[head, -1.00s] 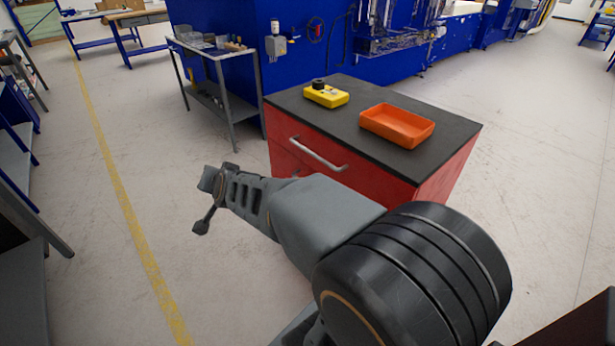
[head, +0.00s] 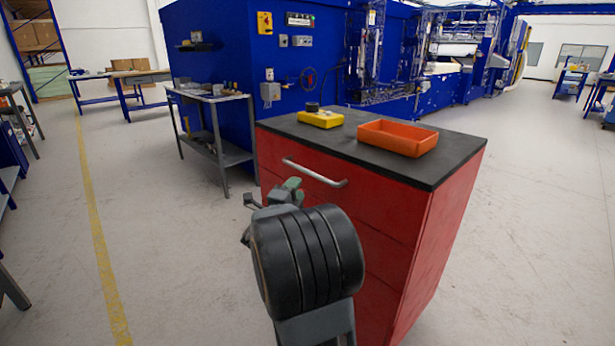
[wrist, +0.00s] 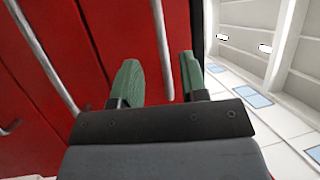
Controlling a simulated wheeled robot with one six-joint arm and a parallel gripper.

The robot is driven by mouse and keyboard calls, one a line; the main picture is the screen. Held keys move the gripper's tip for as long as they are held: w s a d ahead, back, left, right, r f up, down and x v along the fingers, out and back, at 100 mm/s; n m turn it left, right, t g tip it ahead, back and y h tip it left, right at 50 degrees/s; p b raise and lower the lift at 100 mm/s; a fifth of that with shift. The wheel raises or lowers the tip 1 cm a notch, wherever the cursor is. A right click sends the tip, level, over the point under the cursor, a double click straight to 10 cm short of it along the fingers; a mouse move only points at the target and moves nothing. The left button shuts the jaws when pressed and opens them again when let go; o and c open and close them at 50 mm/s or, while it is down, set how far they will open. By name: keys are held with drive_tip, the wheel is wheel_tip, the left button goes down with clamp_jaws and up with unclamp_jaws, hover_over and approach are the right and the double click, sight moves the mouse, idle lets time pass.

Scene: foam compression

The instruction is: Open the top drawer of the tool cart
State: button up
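The red tool cart (head: 440,240) stands right of centre in the head view. Its top drawer (head: 375,195) is flush with the front, and its handle (head: 315,174) is a horizontal silver bar. My gripper (head: 293,188) is just in front of the drawer face below the handle, partly hidden by my arm. In the wrist view, my gripper's green fingers (wrist: 160,78) are apart with nothing clamped. The top drawer handle (wrist: 161,40) appears in the gap between them. I cannot tell whether the bar is fully between the fingers in depth.
On the black cart top (head: 350,145) sit an orange tray (head: 397,140) and a yellow box (head: 320,119). Lower handles show in the wrist view, one at the left (wrist: 45,55). A grey workbench (head: 215,130) stands behind left. The floor at left is open.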

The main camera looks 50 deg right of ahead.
sight(308, 172)
drive_tip(key=x, duration=0.9)
drive_tip(key=shift+b, duration=0.4)
clamp_jaws()
